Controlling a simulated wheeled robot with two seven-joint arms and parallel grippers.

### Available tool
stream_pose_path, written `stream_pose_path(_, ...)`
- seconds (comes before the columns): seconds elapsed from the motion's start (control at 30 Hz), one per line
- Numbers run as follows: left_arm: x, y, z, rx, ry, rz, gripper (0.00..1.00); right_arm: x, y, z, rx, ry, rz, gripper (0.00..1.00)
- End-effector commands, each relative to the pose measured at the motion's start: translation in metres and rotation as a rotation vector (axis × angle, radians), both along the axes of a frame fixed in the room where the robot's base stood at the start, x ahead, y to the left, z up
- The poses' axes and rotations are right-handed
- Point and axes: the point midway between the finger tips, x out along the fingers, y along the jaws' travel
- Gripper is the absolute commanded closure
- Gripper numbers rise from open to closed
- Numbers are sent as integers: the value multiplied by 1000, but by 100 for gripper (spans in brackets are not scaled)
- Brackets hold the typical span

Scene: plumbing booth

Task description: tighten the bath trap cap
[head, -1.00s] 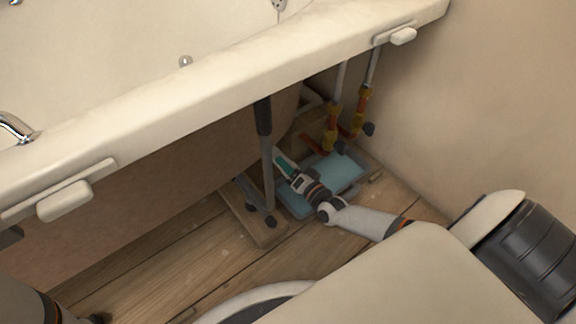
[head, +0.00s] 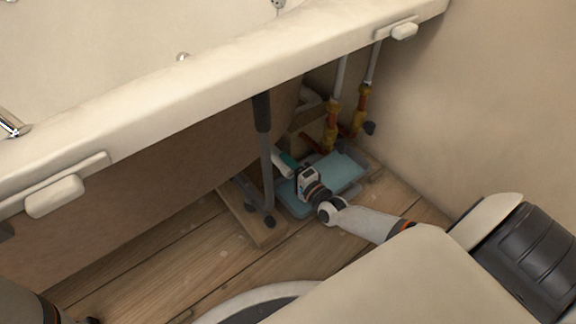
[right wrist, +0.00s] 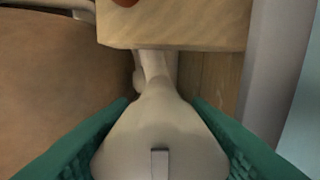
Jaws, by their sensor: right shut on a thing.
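The white bath trap cap (right wrist: 160,145) fills the lower middle of the right wrist view, with a short raised rib facing me. A narrower white pipe (right wrist: 154,68) runs away behind it. The green fingers of my right gripper (right wrist: 160,106) are shut on the cap, one on each side. In the head view my right gripper (head: 282,161) is low under the bath rim, by the grey bath leg, and the cap is hidden there. My left gripper is not in view; only part of that arm shows at the lower left.
The bath rim (head: 200,95) overhangs the work. A grey leg (head: 267,165) stands on a wooden board (head: 245,218) close left of the gripper. A blue tray (head: 345,170) lies beneath. Copper pipes with yellow fittings (head: 333,112) rise behind. A wooden block (right wrist: 175,22) is beyond the cap.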

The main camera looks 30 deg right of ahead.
Motion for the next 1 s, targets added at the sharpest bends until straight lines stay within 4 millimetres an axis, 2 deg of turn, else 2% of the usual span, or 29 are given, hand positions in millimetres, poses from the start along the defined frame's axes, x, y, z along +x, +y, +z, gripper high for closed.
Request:
stream_pose_path(0.47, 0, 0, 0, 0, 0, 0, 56, 0, -1, 0, 13, 3, -1, 79)
stream_pose_path(0.5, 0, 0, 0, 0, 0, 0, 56, 0, -1, 0, 13, 3, -1, 53)
stream_pose_path(0.6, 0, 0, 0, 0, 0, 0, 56, 0, -1, 0, 13, 2, -1, 37)
stream_pose_path(0.87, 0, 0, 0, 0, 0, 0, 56, 0, -1, 0, 13, 2, 0, 35)
stream_pose_path(1.0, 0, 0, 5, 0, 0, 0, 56, -7, -1, 1, 12, 4, 0, 35)
